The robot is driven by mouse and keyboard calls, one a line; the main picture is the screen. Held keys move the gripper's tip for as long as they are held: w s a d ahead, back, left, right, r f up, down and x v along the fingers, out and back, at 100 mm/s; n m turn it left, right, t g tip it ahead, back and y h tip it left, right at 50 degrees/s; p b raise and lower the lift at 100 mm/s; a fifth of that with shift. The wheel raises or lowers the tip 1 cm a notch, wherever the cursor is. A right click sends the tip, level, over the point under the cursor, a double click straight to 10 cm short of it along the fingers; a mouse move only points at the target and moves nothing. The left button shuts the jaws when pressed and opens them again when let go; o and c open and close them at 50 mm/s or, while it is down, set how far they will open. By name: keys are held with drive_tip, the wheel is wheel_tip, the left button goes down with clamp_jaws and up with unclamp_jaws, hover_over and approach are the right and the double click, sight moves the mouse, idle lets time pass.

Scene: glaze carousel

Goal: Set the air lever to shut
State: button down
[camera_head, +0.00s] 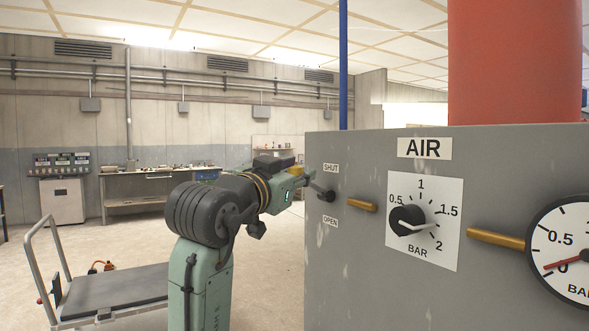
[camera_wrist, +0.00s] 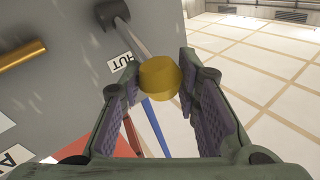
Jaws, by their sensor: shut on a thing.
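The air lever is on the left part of the grey panel (camera_head: 380,275). Its dark hub (camera_head: 328,196) sits between the SHUT label (camera_head: 331,168) above and the OPEN label (camera_head: 330,220) below. From the hub, which also shows in the wrist view (camera_wrist: 112,13), a grey rod runs to a yellow knob (camera_wrist: 160,77). In the head view the rod points up and left. My gripper (camera_head: 299,178) is at the lever's end, shut on the knob, which sits between its padded fingers in the wrist view. My fingers partly hide the lever's end in the head view.
Right of the lever are a pressure dial (camera_head: 408,220), brass pipes (camera_head: 497,238) and a gauge (camera_head: 570,250) with its red needle near 0. A red column (camera_head: 515,60) rises behind the panel. A flat cart (camera_head: 110,290) stands at lower left, with open floor behind.

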drive_tip(key=shift+w+f+g+y, duration=0.2)
drive_tip(key=shift+g+y, duration=0.1)
drive_tip(key=shift+y, duration=0.1)
drive_tip(key=c, duration=1.4)
unclamp_jaws()
drive_tip(key=shift+c, duration=0.2)
drive_tip(key=shift+o, duration=1.3)
drive_tip(key=shift+p, duration=0.3)
drive_tip(key=shift+r, duration=0.1)
drive_tip(key=v, duration=1.2)
